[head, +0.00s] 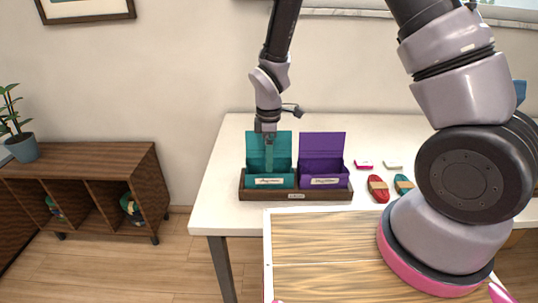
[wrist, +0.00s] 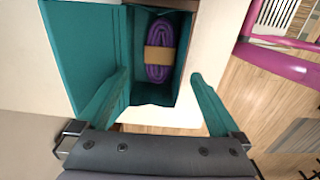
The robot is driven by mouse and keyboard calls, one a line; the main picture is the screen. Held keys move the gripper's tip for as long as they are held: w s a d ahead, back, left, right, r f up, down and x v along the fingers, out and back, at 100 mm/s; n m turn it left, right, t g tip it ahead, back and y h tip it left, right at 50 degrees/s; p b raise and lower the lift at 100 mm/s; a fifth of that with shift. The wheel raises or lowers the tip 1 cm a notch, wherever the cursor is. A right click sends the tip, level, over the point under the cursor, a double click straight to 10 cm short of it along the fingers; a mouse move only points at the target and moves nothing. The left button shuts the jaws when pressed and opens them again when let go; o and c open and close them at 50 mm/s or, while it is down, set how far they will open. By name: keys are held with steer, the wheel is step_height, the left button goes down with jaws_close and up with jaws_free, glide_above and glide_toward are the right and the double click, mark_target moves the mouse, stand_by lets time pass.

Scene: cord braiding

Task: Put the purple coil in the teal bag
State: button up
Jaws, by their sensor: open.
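The teal bag (head: 269,182) stands with its flap up in the left place of a dark wooden holder (head: 295,196) on the white table. In the wrist view I look down into the open teal bag (wrist: 88,55). The purple coil (wrist: 161,50), with a tan band around it, lies inside the teal bag. My gripper (head: 269,160) points down over the bag's opening. In the wrist view my gripper (wrist: 158,76) is open, its two teal fingers apart and clear of the coil. The coil is hidden in the head view.
A purple bag (head: 323,178) with its flap up stands to the right in the same holder. A red coil (head: 378,188) and a teal coil (head: 403,184) lie farther right on the table (head: 221,180). A low wooden shelf (head: 85,172) stands left, with floor between.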

steer(key=w+d+r+m+t, duration=0.1)
steer(key=d+r+m, duration=0.15)
steer(key=r, duration=0.75)
steer(key=d+r+m, duration=0.2)
steer(key=d+r, duration=0.1)
steer(key=r, duration=0.6)
steer(key=s+d+r+m+t+y, duration=0.1)
steer(key=s+d+r+m+t, duration=0.2)
steer(key=s+d+r+m, duration=0.3)
steer(key=s+d+r+m+t+y, duration=0.1)
steer(key=s+d+r+m+t, duration=0.2)
steer(key=s+d+r+m, duration=0.4)
steer(key=d+r+m, duration=0.4)
steer(key=r, duration=0.2)
steer(key=shift+s+d, duration=0.15)
